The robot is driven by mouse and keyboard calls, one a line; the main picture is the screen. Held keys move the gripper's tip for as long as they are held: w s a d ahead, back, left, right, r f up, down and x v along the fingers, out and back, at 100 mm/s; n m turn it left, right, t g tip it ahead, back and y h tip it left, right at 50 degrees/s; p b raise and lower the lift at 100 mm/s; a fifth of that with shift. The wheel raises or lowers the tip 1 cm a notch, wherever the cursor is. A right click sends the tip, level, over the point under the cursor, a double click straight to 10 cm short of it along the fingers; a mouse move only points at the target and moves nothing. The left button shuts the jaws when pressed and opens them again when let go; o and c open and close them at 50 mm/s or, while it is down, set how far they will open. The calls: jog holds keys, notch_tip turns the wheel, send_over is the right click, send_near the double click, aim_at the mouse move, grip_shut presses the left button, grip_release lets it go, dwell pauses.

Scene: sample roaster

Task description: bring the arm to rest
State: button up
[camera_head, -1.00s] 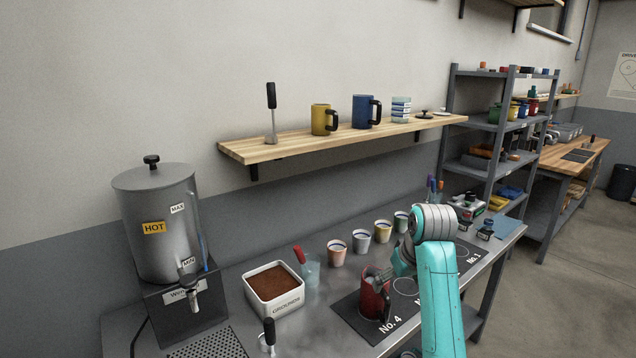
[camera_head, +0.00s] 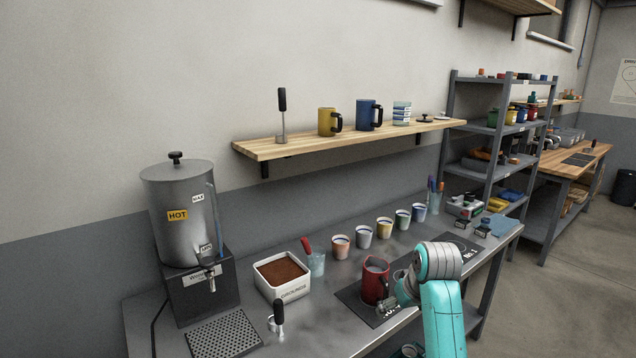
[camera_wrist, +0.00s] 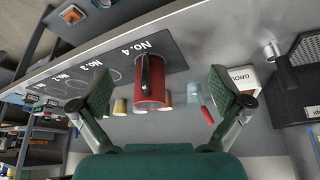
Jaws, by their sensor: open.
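My gripper (camera_wrist: 165,95) is open in the wrist view, its two pads apart with nothing held between them. A red mug (camera_wrist: 150,86) shows beyond and between the pads, its dark handle towards the camera. In the head view the red mug (camera_head: 374,281) stands upright on the dark numbered mat (camera_head: 352,298). My gripper (camera_head: 403,288) is just right of the mug there, partly hidden by my turquoise arm. I cannot tell whether it touches the mug.
A white grounds box (camera_head: 283,290) and a hot-water urn (camera_head: 185,215) stand to the left. Several small cups (camera_head: 365,237) line the bench behind the mat. A wooden shelf (camera_head: 350,137) with mugs hangs above. A grey rack (camera_head: 490,150) stands to the right.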

jog(key=s+a+f+m+t, duration=0.1)
jog(key=s+f+t, duration=0.1)
jog(key=s+f, duration=0.8)
jog(key=s+f+t, duration=0.1)
jog(key=s+f, duration=0.5)
jog(key=f, duration=0.7)
jog(key=s+f+t, duration=0.2)
jog(key=s+f, duration=0.2)
jog(key=s, duration=0.7)
jog(key=s+r+m+t+h, duration=0.1)
jog(key=s+r, duration=0.1)
jog(key=s, duration=0.7)
jog(key=s+r+t, duration=0.1)
jog(key=s+r, duration=0.1)
jog(key=s, duration=0.7)
jog(key=s+r+t, duration=0.3)
jog(key=s+r, duration=1.1)
jog(key=shift+a, duration=0.2)
